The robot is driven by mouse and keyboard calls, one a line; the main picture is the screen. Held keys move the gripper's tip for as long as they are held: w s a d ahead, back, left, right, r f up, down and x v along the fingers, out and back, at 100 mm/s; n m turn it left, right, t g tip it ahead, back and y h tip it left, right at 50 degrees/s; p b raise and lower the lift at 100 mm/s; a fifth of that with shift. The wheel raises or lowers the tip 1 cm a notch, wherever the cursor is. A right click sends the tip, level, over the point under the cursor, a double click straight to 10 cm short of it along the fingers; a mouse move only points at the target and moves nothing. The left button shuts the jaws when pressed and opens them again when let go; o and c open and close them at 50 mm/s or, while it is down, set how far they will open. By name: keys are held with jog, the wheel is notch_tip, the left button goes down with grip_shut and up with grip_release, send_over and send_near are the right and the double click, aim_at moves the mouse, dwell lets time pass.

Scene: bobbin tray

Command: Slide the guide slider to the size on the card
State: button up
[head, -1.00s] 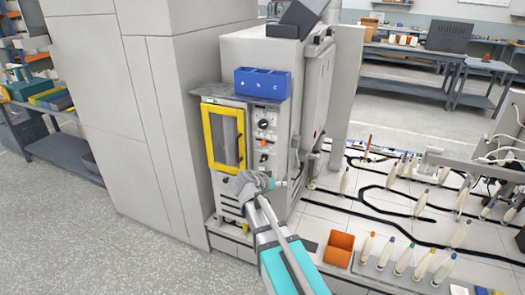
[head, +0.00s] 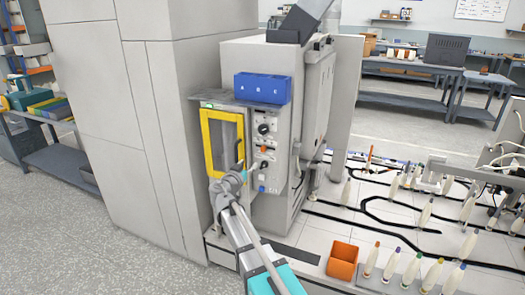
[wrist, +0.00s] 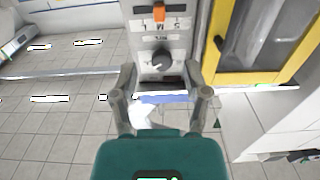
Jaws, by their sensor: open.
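An orange guide slider (head: 264,144) sits on the grey control panel of the machine, between dark round knobs. In the wrist view the slider (wrist: 158,12) is at the top edge, close to the M of the upside-down S, M, L marks; the view is too small to be exact. My gripper (head: 241,160) is in front of the machine, left of the panel's controls. I cannot make out a size card in either view.
A yellow-framed door (head: 222,142) is left of the panel, close to my gripper. A blue bin (head: 262,87) with letters stands on the machine. An orange box (head: 342,261) and several bobbins are at the lower right. A dark knob (wrist: 160,60) lies ahead of the fingers.

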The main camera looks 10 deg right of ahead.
aim_at(262, 149)
jog(key=shift+w+d, duration=0.1)
jog(key=x, duration=1.3)
jog(key=shift+w+d, duration=0.15)
jog(key=shift+w, duration=0.1)
grip_shut()
